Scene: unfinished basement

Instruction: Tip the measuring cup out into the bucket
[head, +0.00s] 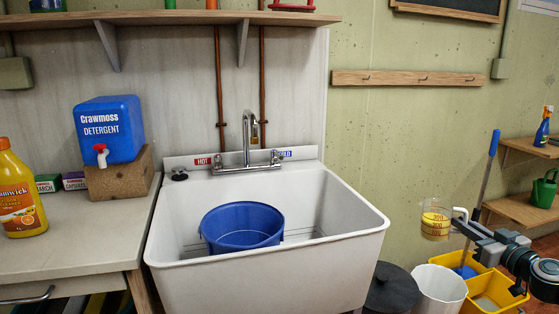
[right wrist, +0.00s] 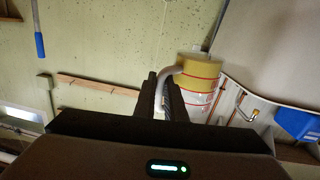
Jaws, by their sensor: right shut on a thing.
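The measuring cup (head: 436,220) is clear with red markings and holds yellow liquid. It is upright in the air to the right of the sink. My right gripper (head: 462,222) is shut on its white handle. In the right wrist view the cup (right wrist: 200,85) stands beyond the fingers (right wrist: 165,95), with its handle between them. The blue bucket (head: 242,226) stands upright in the white sink, left of the cup and well apart from it. The bucket's bottom is hidden by its wall. My left gripper is not in view.
The white sink (head: 345,225) has a tap (head: 248,135) rising behind the bucket. A counter (head: 80,240) with a blue detergent container (head: 108,130) and an orange cleaner bottle (head: 18,195) is at left. A dark-lidded bin (head: 392,290), a white bin (head: 438,290) and a yellow mop bucket (head: 490,290) stand below the cup.

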